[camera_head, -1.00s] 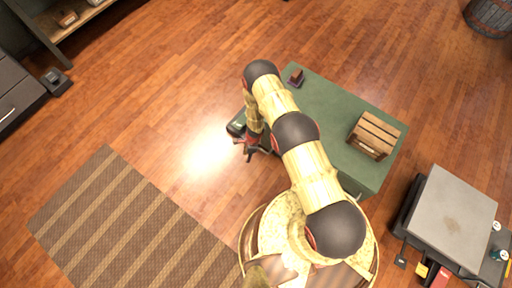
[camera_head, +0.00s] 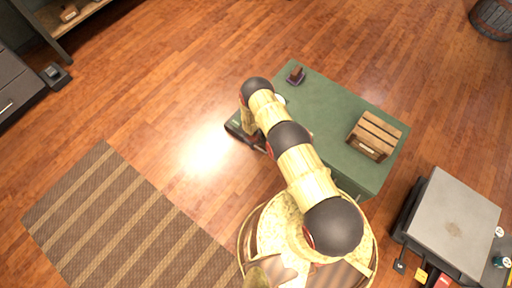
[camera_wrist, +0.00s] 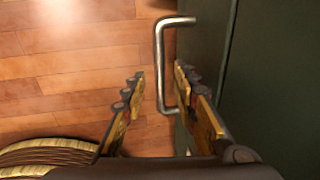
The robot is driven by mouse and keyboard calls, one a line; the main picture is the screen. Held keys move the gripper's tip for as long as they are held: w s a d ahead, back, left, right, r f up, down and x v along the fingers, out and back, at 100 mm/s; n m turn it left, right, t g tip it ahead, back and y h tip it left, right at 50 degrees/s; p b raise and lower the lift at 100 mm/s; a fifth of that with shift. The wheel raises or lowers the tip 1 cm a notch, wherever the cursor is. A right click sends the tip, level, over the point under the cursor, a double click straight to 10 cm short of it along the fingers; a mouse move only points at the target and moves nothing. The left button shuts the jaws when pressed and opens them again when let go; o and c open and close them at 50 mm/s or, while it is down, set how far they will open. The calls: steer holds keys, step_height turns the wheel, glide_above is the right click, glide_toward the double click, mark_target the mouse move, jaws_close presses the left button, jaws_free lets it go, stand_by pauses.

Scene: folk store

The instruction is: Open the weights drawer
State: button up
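A green cabinet (camera_head: 335,110) stands right of centre in the head view. In the wrist view its dark green front (camera_wrist: 275,75) fills the right side and carries a bent metal handle (camera_wrist: 159,65). My gripper (camera_wrist: 159,72) is open, with one finger left of the handle bar and the other between the bar and the cabinet front in the picture. The handle lies between or just beyond the fingertips; I cannot tell the depth. No grip on it shows. In the head view my arm hides most of the gripper. No label showing which drawer this is can be read.
A wooden crate (camera_head: 374,134) and a small dark red-brown object (camera_head: 296,76) sit on the cabinet top. A grey-topped unit (camera_head: 452,222) stands at the lower right. A striped rug (camera_head: 110,220) lies left on the wooden floor, which is otherwise open there.

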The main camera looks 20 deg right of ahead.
steer(key=shift+w+d+f+b, duration=0.15)
steer(key=shift+f+b, duration=0.2)
steer(key=shift+f, duration=0.5)
steer(key=shift+c, duration=1.3)
jaws_close()
